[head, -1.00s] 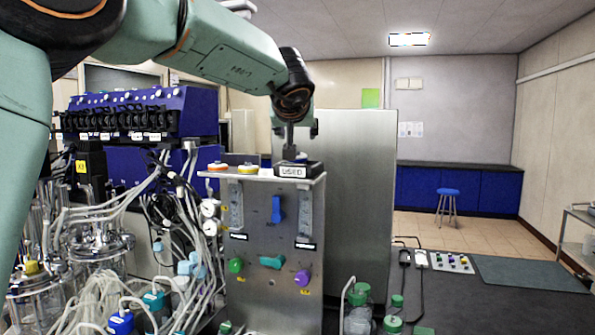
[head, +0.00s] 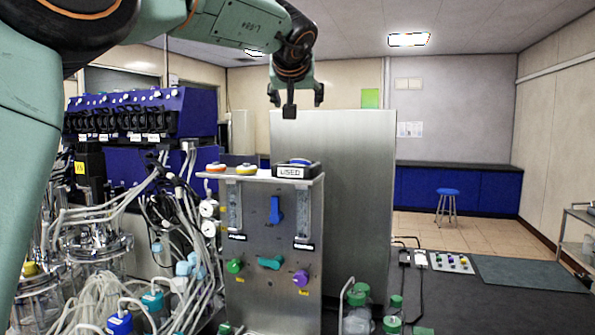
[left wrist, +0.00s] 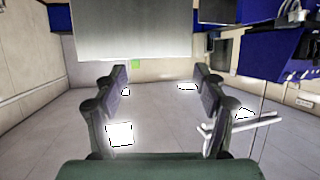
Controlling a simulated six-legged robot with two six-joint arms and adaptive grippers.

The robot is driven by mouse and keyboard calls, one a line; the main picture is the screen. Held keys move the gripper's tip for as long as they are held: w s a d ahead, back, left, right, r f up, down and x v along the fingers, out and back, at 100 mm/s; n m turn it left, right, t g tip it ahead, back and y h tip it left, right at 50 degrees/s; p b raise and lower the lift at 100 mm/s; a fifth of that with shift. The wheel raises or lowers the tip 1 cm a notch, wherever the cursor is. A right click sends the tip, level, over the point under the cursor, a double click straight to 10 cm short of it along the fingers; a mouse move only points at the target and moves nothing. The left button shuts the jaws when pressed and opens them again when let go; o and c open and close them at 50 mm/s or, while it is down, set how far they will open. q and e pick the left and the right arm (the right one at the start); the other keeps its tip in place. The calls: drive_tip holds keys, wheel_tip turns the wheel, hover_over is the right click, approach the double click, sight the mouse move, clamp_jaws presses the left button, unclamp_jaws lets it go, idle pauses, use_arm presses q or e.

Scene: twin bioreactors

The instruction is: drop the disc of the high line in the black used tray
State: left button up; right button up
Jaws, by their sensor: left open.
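The black used tray (head: 296,172), with a white "USED" label, stands on the right end of the top of the steel panel. A blue-and-white disc (head: 299,161) sits in it, its top showing above the rim. My left gripper (head: 296,98) is raised well above the tray, apart from it. In the left wrist view its fingers (left wrist: 160,92) are spread with nothing between them. I cannot read which line the disc belongs to. My right gripper is not in view.
An orange-and-white disc (head: 217,167) and a yellow-and-white disc (head: 246,169) sit on the panel top left of the tray. The steel panel (head: 262,220) bears coloured knobs. Tubes and glass vessels crowd the left. A tall steel cabinet (head: 350,190) stands behind.

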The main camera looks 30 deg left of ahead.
use_arm(q)
wheel_tip(320, 180, up, 3)
drive_tip(key=shift+a+f, duration=0.1)
drive_tip(key=shift+a, duration=0.05)
drive_tip(key=shift+s, duration=0.15)
idle(0.4)
